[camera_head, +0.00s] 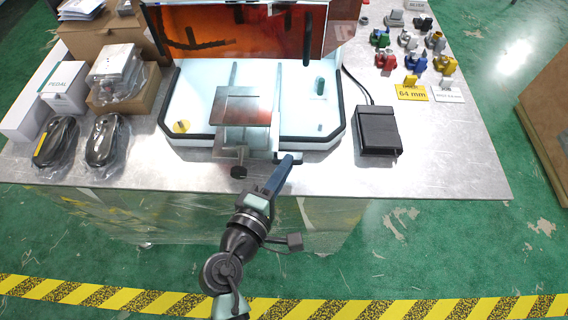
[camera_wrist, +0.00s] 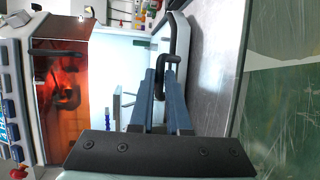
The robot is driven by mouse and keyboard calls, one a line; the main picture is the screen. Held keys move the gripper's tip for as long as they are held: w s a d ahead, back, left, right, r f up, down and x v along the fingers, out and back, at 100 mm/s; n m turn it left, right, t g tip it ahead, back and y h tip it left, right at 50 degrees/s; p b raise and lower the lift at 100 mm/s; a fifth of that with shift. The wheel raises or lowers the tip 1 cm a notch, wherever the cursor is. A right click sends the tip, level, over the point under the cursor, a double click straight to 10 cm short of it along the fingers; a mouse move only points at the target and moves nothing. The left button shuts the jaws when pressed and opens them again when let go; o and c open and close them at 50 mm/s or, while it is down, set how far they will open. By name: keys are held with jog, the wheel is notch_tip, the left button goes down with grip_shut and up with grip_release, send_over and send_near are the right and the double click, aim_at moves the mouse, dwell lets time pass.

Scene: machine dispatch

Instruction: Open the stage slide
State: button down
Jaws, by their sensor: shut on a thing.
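The stage slide (camera_head: 246,108), a square metal plate on rails, sits on the white bed of the machine (camera_head: 190,95) and reaches its front edge. A black knob (camera_head: 238,171) hangs at its front left. My gripper (camera_head: 287,160) is at the front right of the slide, its blue-grey fingers pointing at the machine. In the wrist view my gripper (camera_wrist: 163,74) is shut on a black bent handle (camera_wrist: 172,42), which rises from between the fingertips. The fingers hide part of the handle, and its joint to the slide is not clear.
An orange-tinted cover (camera_head: 215,40) stands over the back of the bed. A black pedal (camera_head: 378,130) lies to the right. Boxes and bagged items (camera_head: 108,138) stand to the left. Coloured parts (camera_head: 382,60) are at the back right. The floor in front is clear.

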jog(key=c, duration=0.9)
grip_release()
jog(key=shift+w, duration=0.1)
jog(key=b+v, duration=0.1)
jog(key=v, duration=1.2)
